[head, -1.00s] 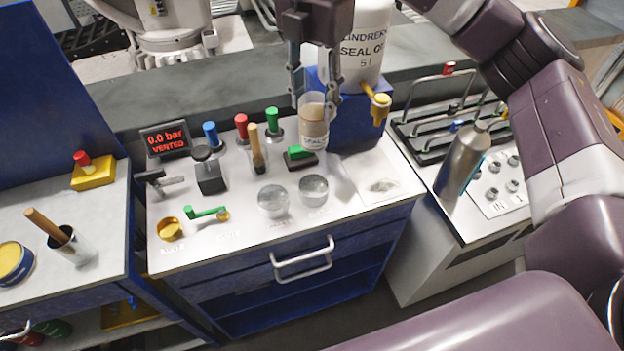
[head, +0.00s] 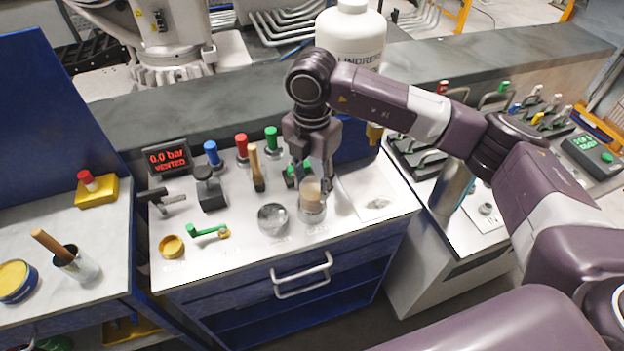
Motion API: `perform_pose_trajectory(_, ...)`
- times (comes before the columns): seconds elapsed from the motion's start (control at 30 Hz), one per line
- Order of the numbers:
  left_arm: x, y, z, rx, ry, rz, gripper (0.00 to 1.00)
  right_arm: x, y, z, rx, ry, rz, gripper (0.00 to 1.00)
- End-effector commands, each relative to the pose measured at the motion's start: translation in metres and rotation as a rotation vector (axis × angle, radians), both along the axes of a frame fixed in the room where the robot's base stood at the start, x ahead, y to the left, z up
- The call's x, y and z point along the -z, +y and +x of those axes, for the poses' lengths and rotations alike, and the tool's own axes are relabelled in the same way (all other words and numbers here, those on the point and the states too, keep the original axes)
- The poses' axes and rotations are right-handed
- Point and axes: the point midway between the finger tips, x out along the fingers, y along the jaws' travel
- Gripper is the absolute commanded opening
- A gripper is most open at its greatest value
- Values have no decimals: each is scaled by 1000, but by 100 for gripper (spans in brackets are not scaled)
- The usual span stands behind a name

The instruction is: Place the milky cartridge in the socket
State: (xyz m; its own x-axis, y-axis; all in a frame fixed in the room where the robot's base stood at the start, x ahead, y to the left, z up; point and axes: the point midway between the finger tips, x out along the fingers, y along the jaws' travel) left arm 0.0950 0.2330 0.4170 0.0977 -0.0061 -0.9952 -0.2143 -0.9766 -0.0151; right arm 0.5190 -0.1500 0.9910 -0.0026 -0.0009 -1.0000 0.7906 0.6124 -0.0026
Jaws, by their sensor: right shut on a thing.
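My right gripper (head: 314,165) comes down from above over the bench and is shut on the milky cartridge (head: 312,196). The cartridge has a clear wall and a tan top, and stands roughly upright near the front of the bench. It is at the spot of the right one of two round clear pieces, which it now covers. I cannot tell whether it is seated there or just above. The left round clear piece (head: 272,219) is in full view beside it. Which part is the socket is unclear. My left gripper is out of view.
A blue stand with a white bottle (head: 350,36) is behind my gripper. A brush (head: 256,168), green lever (head: 207,231), brass cup (head: 171,246) and black press (head: 208,187) stand to the left. The display (head: 167,159) reads 0.0 bar, vented. A metal cylinder (head: 450,188) is at right.

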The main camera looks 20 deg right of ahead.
Motion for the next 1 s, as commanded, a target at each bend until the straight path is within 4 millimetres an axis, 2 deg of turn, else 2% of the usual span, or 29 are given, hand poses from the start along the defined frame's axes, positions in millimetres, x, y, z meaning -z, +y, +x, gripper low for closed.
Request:
perform_pose_trajectory(0.4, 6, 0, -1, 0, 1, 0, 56, 7, 0, 1, 0, -2, 0, 0)
perform_pose_trajectory(0.43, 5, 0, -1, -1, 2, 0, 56, 7, 0, 0, 0, -2, 0, 39)
perform_pose_trajectory(0.57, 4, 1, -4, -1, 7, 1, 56, 6, 0, 1, 0, -2, 0, 53)
perform_pose_trajectory(0.87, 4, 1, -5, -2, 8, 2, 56, 5, 0, 0, 0, -2, 0, 55)
perform_pose_trajectory(1.0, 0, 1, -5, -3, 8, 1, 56, -3, 1, 1, 0, -4, 2, 55)
